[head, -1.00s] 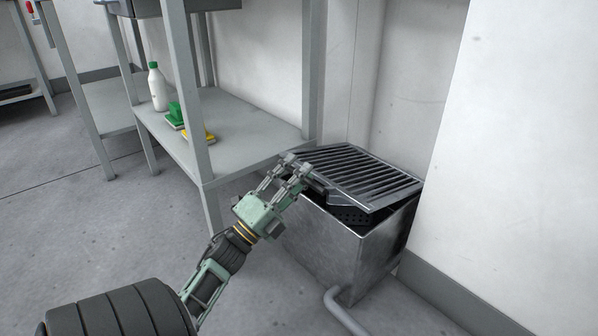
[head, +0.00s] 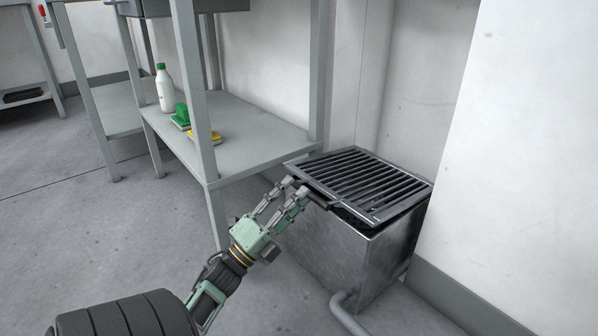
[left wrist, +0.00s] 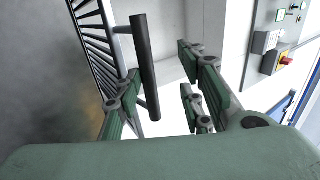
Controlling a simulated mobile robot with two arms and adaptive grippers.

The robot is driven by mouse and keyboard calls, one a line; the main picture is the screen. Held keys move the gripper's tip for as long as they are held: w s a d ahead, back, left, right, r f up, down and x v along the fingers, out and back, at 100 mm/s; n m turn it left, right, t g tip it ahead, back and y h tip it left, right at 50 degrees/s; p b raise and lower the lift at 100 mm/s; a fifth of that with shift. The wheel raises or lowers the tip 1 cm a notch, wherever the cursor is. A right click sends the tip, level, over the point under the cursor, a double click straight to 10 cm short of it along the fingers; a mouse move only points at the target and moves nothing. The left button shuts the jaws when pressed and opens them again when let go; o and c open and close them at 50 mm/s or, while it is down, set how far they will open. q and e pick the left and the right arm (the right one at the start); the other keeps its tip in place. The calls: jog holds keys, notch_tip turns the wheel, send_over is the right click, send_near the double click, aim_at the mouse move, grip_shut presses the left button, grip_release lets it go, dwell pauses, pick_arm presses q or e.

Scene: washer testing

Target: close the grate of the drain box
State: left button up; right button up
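The drain box (head: 338,250) is a grey metal box against the wall. Its dark slatted grate (head: 372,211) lies nearly flat over the top, with a narrow dark gap under its front edge. My left gripper (head: 294,187) is at the grate's front left edge. In the left wrist view, the fingers of my left gripper (left wrist: 160,95) are spread. The grate's dark handle bar (left wrist: 146,65) lies between them, nearer the left finger, and the slats (left wrist: 92,40) show behind it. Whether a finger touches the bar is unclear. My right gripper is out of view.
A grey shelf (head: 250,150) stands left of the box, with a white bottle (head: 165,90), a green item (head: 181,114) and a yellow sponge (head: 204,138). A pipe (head: 347,312) leaves the box's front. A white wall (head: 510,150) is close on the right.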

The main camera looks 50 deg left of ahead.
pick_arm(q)
jog(key=shift+s+f+b, duration=0.35)
jog(key=shift+s+f, duration=0.05)
jog(key=shift+f, duration=0.35)
jog(key=shift+s+f+b, duration=0.35)
jog(key=shift+s+f, duration=0.05)
jog(key=shift+f, duration=0.35)
jog(key=shift+w+p, duration=0.1)
jog(key=shift+p, duration=0.25)
